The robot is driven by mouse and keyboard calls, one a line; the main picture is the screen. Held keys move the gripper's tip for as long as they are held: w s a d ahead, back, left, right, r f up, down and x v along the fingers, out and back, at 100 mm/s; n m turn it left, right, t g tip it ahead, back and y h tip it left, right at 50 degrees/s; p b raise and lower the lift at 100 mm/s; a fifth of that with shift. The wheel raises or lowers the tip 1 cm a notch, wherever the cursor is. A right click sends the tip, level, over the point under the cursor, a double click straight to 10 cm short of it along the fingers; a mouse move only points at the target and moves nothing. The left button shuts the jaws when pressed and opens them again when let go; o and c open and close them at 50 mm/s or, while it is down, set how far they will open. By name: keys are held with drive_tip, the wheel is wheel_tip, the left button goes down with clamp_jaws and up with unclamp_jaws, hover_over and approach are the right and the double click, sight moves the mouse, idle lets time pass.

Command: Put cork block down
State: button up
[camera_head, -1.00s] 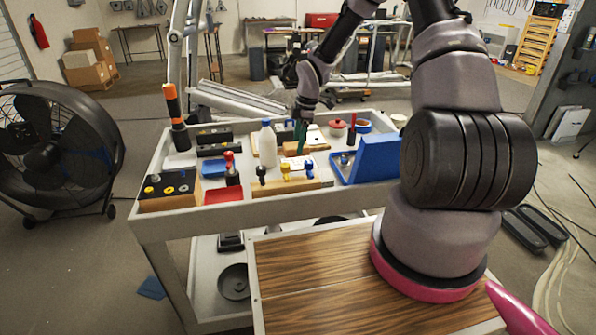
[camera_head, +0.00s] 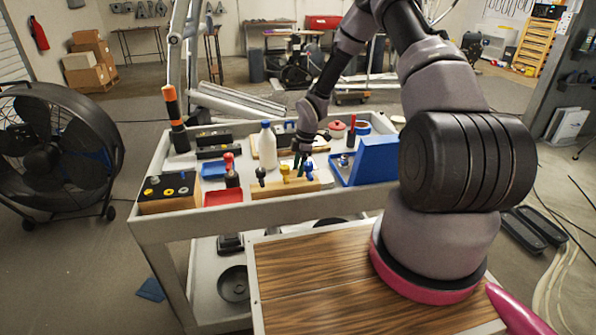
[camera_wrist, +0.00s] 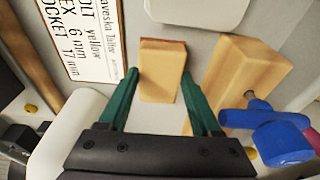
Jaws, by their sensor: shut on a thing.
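The cork block (camera_wrist: 161,72) is a tan block with a reddish-brown end, seen in the wrist view between the two green fingers of my gripper (camera_wrist: 160,88). The fingers are closed on it from both sides. In the head view my gripper (camera_head: 302,160) is low over the middle of the cart top, just behind the wooden holder with coloured handles. The block is hard to make out there. I cannot tell from these views whether its underside touches the cart.
The wooden holder (camera_head: 287,187) stands at the cart's front, with a blue handle (camera_wrist: 283,140) close to my right finger. A white bottle (camera_head: 267,147) stands left, a blue bin (camera_head: 378,160) right. A printed card (camera_wrist: 88,38) lies beside the block.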

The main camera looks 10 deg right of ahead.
drive_tip(key=shift+f, duration=0.1)
drive_tip(key=o, duration=1.2)
drive_tip(key=shift+c, duration=0.2)
wheel_tip(320, 180, up, 12)
drive_tip(key=d, duration=0.2)
drive_tip(key=shift+d, duration=0.15)
drive_tip(key=s+d+r+m+t+h, duration=0.1)
drive_tip(key=s+r+m, duration=0.3)
drive_tip(key=r, duration=0.5)
drive_tip(key=s+d+r+m+t+h, duration=0.1)
drive_tip(key=s+r+m, duration=0.2)
drive_tip(key=r, duration=0.5)
drive_tip(key=s+d+r+m+t, duration=0.15)
drive_tip(key=s+r+m, duration=0.25)
drive_tip(key=r, duration=0.5)
drive_tip(key=s+r+m+t+y, duration=0.1)
drive_tip(key=s+r+m+t, duration=0.1)
drive_tip(key=s+r+m, duration=0.3)
drive_tip(key=s+r+m+t, duration=0.1)
drive_tip(key=s+r+m, duration=0.5)
drive_tip(key=s, duration=0.8)
drive_tip(key=shift+a+r+t+y, duration=0.35)
drive_tip(key=shift+a+r+y, duration=0.05)
drive_tip(key=shift+r, duration=0.05)
